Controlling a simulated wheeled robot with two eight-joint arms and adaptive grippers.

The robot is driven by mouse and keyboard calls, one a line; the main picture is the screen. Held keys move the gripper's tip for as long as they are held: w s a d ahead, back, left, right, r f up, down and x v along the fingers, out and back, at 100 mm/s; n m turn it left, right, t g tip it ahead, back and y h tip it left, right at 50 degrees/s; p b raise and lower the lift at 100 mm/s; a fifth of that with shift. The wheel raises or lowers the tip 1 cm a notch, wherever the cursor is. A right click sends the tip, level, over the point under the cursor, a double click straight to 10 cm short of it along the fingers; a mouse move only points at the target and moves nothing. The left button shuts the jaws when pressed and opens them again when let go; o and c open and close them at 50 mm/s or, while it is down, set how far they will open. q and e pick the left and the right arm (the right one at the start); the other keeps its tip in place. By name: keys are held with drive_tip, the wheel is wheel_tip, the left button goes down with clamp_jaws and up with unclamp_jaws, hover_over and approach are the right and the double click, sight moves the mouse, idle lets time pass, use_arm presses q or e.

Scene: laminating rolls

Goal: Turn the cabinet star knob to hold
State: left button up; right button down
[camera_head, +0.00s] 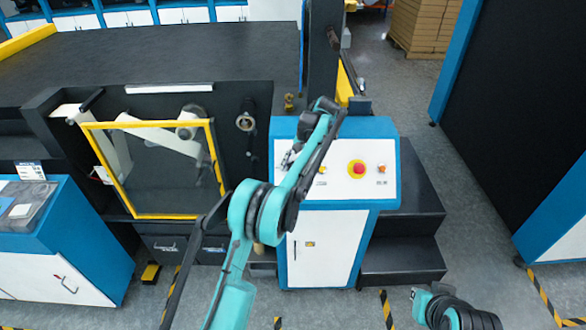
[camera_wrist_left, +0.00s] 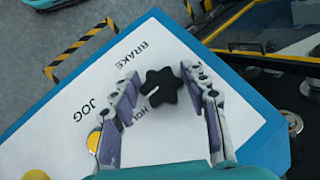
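The black star knob (camera_wrist_left: 161,87) sits on the white face of the cabinet (camera_wrist_left: 70,125) in the left wrist view, among the printed words BRAKE, HOLD and JOG. HOLD is partly hidden by the left-hand finger. My left gripper (camera_wrist_left: 166,110) is open, with one finger on each side of the knob. A gap shows between the knob and the right-hand finger; I cannot tell whether the left-hand finger touches it. In the head view my left gripper (camera_head: 289,158) is over the left side of the cabinet panel (camera_head: 335,190), and the knob is hidden. My right gripper is out of view.
A red emergency button (camera_head: 357,169) and a small yellow button (camera_head: 322,170) are on the panel. A yellow-framed guard (camera_head: 150,216) stands left of the cabinet. Dark steps (camera_head: 405,262) are to its right. Open grey floor (camera_head: 465,240) lies beyond them.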

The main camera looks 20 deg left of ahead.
use_arm(q)
drive_tip(key=v, duration=0.7)
drive_tip(key=shift+r, duration=0.2)
idle(0.5)
